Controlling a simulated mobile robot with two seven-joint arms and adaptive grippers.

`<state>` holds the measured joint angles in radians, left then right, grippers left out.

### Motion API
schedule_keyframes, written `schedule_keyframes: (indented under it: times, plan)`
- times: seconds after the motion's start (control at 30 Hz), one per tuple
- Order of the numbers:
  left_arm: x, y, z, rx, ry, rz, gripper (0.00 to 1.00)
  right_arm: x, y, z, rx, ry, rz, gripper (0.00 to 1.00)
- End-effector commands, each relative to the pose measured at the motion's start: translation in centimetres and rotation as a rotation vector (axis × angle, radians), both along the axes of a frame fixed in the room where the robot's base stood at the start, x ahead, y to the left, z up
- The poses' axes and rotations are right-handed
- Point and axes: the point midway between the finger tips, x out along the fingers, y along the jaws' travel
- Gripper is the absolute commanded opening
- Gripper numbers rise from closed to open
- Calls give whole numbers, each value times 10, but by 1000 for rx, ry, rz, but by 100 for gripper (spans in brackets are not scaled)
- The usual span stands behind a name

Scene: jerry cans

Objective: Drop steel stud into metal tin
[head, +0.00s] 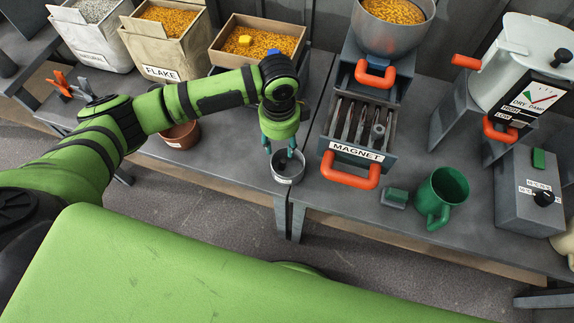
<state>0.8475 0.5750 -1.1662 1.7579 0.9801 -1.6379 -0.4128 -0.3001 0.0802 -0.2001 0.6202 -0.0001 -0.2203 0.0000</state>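A small round metal tin (288,166) stands near the front edge of the grey bench, left of the gap between two bench sections. My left gripper (281,148) points down right above the tin, its two teal fingertips spread apart near the tin's rim. I see nothing clearly held between them. The inside of the tin is dark and partly hidden by the fingers. A grey stud-like piece (378,136) shows among the bars of the magnet drawer (357,153); I cannot tell for sure if it is the steel stud. My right gripper is not in view.
The magnet drawer's orange handle (350,179) juts forward right of the tin. A brown pot (180,135) stands behind my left forearm. A green mug (442,196) and a small green-topped block (396,197) stand to the right. Bins of pellets (262,42) line the back.

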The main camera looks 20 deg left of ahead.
Motion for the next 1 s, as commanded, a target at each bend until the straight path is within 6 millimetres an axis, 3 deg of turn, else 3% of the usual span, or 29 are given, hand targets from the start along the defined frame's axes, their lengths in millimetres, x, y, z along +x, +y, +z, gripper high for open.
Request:
schedule_keyframes:
  times: [0.23,0.37,0.8,1.0]
  plan:
    - [0,0,1,0,0,0,46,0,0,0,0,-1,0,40]
    - [1,0,11,-2,-2,0,46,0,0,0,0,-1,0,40]
    - [0,0,97,-1,-3,0,46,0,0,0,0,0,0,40]
    - [0,0,117,-1,-1,-1,46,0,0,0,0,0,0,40]
